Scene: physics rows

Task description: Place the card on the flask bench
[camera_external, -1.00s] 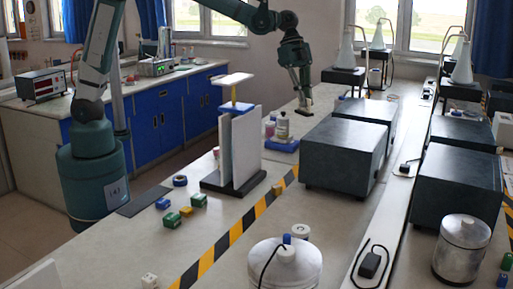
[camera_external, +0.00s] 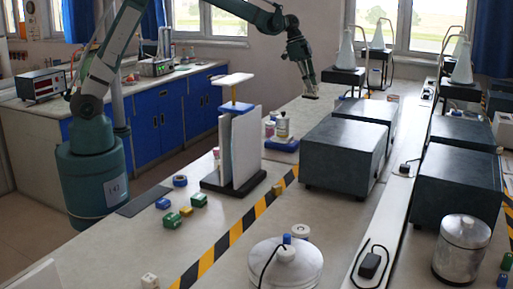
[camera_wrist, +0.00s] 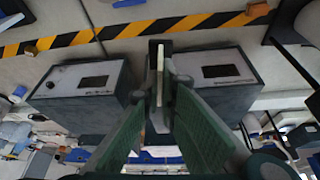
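My gripper (camera_external: 308,93) is at the far part of the long bench, just left of the stand with conical flasks. In the wrist view its two green fingers (camera_wrist: 160,100) close toward each other on a thin cream strip (camera_wrist: 160,90), which appears to be the card seen edge-on. In the external view the card is too small to tell clearly. The flask bench appears to be the far bench area where a white conical flask (camera_external: 346,52) stands on a dark stand (camera_external: 343,76). My gripper is apart from it, above the bench top.
Dark grey box units (camera_external: 343,155) stand along the bench, right of a yellow-black stripe (camera_external: 240,226). A tall white panel rack (camera_external: 240,145), a bottle (camera_external: 283,125) and small coloured blocks (camera_external: 173,220) stand left. Bare bench top lies between the bottle and the boxes.

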